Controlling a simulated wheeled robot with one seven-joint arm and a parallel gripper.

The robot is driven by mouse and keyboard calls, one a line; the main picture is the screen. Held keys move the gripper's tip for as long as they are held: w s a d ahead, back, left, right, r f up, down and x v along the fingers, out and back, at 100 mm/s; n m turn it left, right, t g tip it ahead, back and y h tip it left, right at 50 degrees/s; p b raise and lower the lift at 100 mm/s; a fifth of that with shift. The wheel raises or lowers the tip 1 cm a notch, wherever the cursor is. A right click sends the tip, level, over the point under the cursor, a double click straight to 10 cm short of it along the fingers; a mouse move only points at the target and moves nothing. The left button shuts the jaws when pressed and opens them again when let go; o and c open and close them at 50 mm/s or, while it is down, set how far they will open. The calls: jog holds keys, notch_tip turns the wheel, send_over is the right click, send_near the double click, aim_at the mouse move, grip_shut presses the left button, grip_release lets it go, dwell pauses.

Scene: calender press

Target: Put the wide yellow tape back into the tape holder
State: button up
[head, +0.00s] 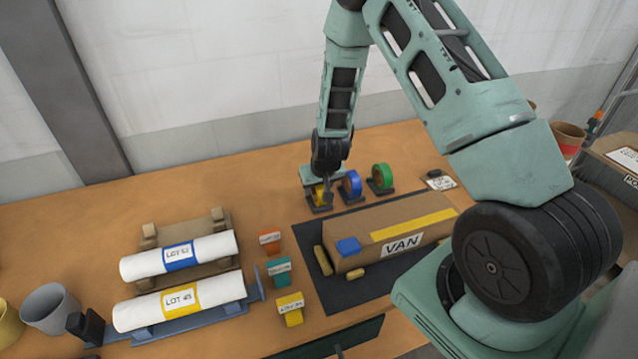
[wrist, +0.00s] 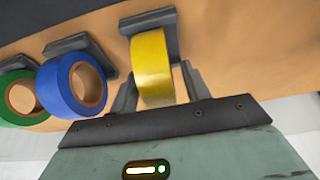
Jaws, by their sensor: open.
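The wide yellow tape (wrist: 152,66) stands upright at a dark holder (wrist: 147,20) in the wrist view. It also shows, partly hidden, below my wrist in the head view (head: 319,196). My gripper (wrist: 159,83) is open, with one finger on each side of the yellow tape. In the head view my gripper (head: 322,188) is low over the back of the table. A blue tape (head: 351,184) and a green tape (head: 382,176) stand in similar dark holders to the right. The lower part of the yellow tape is hidden by the gripper's edge.
A taped box labelled VAN (head: 400,240) lies on a dark mat (head: 312,286) in front of the tapes. White rolls (head: 185,256) lie on cradles at left. Several small colored blocks (head: 279,271) stand between. The back left of the table (head: 90,220) is clear.

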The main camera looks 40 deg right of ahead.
jog(key=b+v, duration=0.2)
jog(key=v, duration=1)
jog(key=s+a+r+n+g+y, duration=0.1)
jog(key=s+a+r+n+y, duration=0.2)
jog(key=a, duration=0.6)
jog(key=s+a+r+n+g, duration=0.15)
jog(key=s+a+r, duration=0.3)
jog(key=a, duration=0.45)
jog(key=s+a+r+n+g, duration=0.1)
jog(key=s+a+r+n, duration=0.1)
jog(key=s, duration=0.7)
jog(key=s+a+r+n+g+h, duration=0.1)
jog(key=s+a+r+n, duration=0.2)
jog(key=s, duration=0.7)
jog(key=shift+s+a+n, duration=0.2)
jog(key=shift+a+n, duration=0.55)
jog(key=shift+a, duration=0.4)
jog(key=shift+f, duration=0.1)
notch_tip(320, 180, down, 4)
jog(key=b, duration=0.3)
jog(key=shift+b, duration=0.4)
